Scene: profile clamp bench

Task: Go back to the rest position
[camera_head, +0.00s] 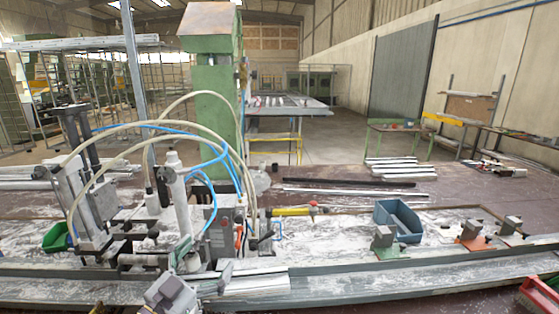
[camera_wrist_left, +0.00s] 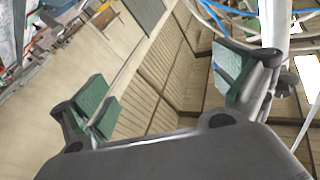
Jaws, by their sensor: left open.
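My left gripper (camera_head: 215,282) is low in the head view, at the front edge of the bench, just in front of the clamp machine. In the left wrist view the same gripper (camera_wrist_left: 168,84) has its two green-padded fingers wide apart, with nothing between them. Behind the fingers that view shows walls and the hall, tilted, with blue and pale hoses at the upper right. My right gripper is in neither view.
The clamp machine (camera_head: 180,215) with looping hoses stands close behind my left gripper. A metal profile rail (camera_head: 400,280) runs along the bench front. A blue bin (camera_head: 398,220), small clamp blocks (camera_head: 472,230) and a green bin (camera_head: 56,237) sit on the bench.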

